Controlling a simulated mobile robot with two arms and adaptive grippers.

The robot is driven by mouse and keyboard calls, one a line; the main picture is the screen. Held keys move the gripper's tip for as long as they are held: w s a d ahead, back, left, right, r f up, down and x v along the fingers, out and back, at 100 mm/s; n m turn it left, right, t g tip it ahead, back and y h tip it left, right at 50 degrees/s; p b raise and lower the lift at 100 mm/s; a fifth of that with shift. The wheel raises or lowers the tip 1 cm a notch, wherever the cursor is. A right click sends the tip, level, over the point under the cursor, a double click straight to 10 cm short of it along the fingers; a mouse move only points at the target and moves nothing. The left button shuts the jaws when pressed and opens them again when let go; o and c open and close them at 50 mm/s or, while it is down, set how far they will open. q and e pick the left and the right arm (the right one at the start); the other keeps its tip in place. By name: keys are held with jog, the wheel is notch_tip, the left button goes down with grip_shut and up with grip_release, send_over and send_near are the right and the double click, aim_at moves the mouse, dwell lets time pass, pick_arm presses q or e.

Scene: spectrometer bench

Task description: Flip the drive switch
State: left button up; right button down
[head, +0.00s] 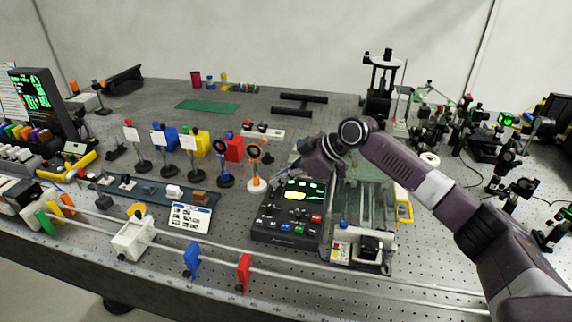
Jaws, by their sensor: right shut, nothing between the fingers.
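A dark control box (288,236) with green lit displays (305,188) and rows of small coloured buttons stands near the middle of the bench. Which small part on it is the drive switch is too small to tell. Just right of it is a stage unit with rails (365,205) and a white front panel with a blue knob (343,225); a switch there cannot be made out either. My right gripper (280,181) reaches in from the right, above the back of the control box. It is shut and empty, pointing left and down. My left gripper is out of view.
Lens holders on posts (257,165) stand close left of my right gripper. A long rail with blue (191,259) and red (243,271) carriers runs along the front edge. Optics crowd the right side. The perforated bench top behind the box is partly clear.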

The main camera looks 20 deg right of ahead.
aim_at(274, 193)
jog(key=shift+d+f, duration=0.15)
jog(key=shift+f, duration=0.65)
jog(key=shift+f, duration=0.1)
jog(key=shift+w+f, duration=0.15)
jog(key=shift+f, duration=0.2)
jog(key=shift+r, duration=0.1)
